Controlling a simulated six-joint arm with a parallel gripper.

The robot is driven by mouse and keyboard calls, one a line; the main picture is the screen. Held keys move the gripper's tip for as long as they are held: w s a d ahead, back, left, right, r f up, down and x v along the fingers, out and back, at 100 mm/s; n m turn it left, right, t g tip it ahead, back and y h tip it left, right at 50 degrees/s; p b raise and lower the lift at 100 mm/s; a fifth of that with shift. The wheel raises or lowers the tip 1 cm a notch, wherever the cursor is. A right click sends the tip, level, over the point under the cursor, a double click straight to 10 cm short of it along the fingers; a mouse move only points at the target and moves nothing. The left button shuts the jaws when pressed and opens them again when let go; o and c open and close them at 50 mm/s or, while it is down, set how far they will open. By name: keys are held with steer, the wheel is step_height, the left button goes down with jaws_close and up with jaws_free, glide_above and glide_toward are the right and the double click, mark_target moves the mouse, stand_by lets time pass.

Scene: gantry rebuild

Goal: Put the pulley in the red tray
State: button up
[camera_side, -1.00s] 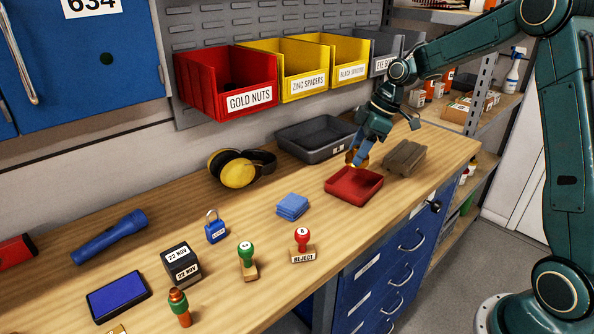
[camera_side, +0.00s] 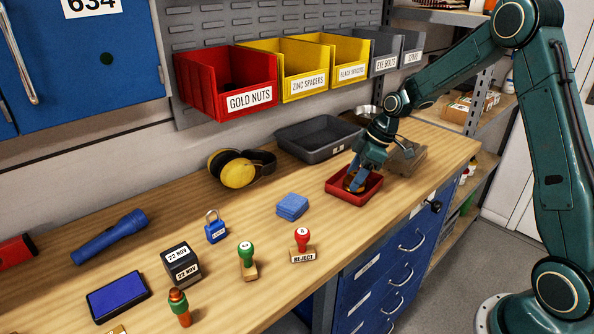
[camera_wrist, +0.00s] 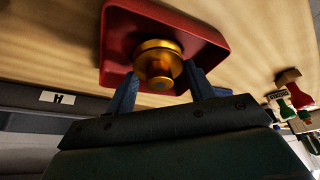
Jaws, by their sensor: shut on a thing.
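The red tray (camera_side: 364,193) lies on the wooden bench, towards its right end. The pulley (camera_wrist: 157,60) is brass-coloured and round, and in the wrist view it sits within the outline of the red tray (camera_wrist: 113,45). My gripper (camera_wrist: 160,88) is shut on the pulley with its blue fingers at either side. In the side view my gripper (camera_side: 354,183) reaches down into the tray, and the pulley is mostly hidden by the fingers. I cannot tell whether the pulley touches the tray floor.
A dark grey tray (camera_side: 293,148) lies behind and left of the red tray. A grey-brown block (camera_side: 409,158) lies close behind it on the right. Labelled bins (camera_side: 228,84) hang above.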

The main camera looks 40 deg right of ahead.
stand_by(0.3)
steer(key=o, duration=1.2)
steer(key=shift+f, duration=0.15)
steer(key=shift+c, duration=0.2)
steer(key=v, duration=1.2)
